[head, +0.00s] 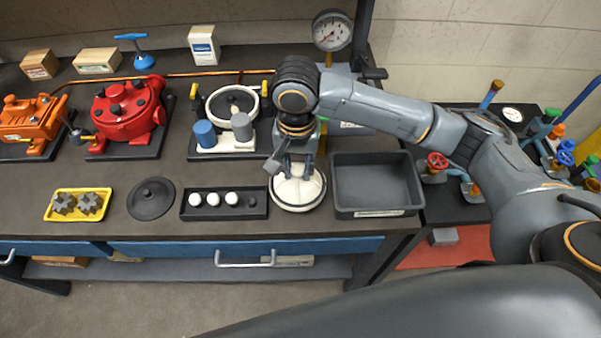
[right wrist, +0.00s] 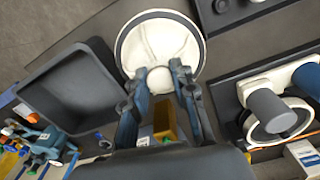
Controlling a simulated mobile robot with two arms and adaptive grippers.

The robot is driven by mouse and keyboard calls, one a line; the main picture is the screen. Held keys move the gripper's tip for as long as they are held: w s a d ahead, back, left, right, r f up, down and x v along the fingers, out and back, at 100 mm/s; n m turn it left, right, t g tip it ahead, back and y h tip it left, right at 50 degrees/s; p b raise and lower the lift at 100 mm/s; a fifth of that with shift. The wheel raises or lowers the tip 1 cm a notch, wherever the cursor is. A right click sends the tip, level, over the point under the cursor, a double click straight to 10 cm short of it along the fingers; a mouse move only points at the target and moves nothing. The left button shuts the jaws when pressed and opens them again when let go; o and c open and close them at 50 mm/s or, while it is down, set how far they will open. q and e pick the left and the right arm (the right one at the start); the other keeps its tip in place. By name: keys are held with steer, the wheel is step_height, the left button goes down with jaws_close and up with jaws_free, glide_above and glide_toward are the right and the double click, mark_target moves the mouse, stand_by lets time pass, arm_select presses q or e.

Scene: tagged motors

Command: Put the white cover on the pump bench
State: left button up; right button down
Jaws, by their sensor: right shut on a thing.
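The white cover (head: 299,190) is a round, pale disc with a knob on top, at the workbench's front, between a black tray and a dark bin. It also shows in the right wrist view (right wrist: 150,32). My right gripper (head: 296,168) reaches down over it from above. In the wrist view its two fingers (right wrist: 159,78) are closed around the knob. I cannot tell whether the cover rests on the bench or is slightly raised. The white pump (head: 217,143), with an open round top and blue and grey cylinders, stands behind and to the left. My left gripper is not in view.
A dark bin (head: 376,212) is right of the cover. A black tray (head: 224,214) with white balls, a black lid (head: 151,198) and a yellow tray (head: 51,208) with gears lie to the left. Red (head: 120,133) and orange (head: 16,133) pumps stand behind them.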

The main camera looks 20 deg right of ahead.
mark_target(301, 177)
steer(key=shift+w+d+f, duration=0.15)
steer(key=shift+d+f, duration=0.1)
steer(key=shift+f, duration=0.05)
steer(key=f, duration=0.1)
steer(key=f+p, duration=0.1)
steer(key=f, duration=0.1)
steer(key=shift+w+d+f, duration=0.1)
steer(key=shift+w+d, duration=0.05)
steer(key=shift+d, duration=0.05)
steer(key=shift+f, duration=0.15)
steer(key=c, duration=1.1)
jaws_free()
steer(key=shift+f, duration=0.15)
steer(key=shift+a+r, duration=0.1)
steer(key=shift+r, duration=0.2)
step_height(301, 177, up, 12)
steer(key=shift+f+b, duration=0.15)
steer(key=shift+b, duration=0.55)
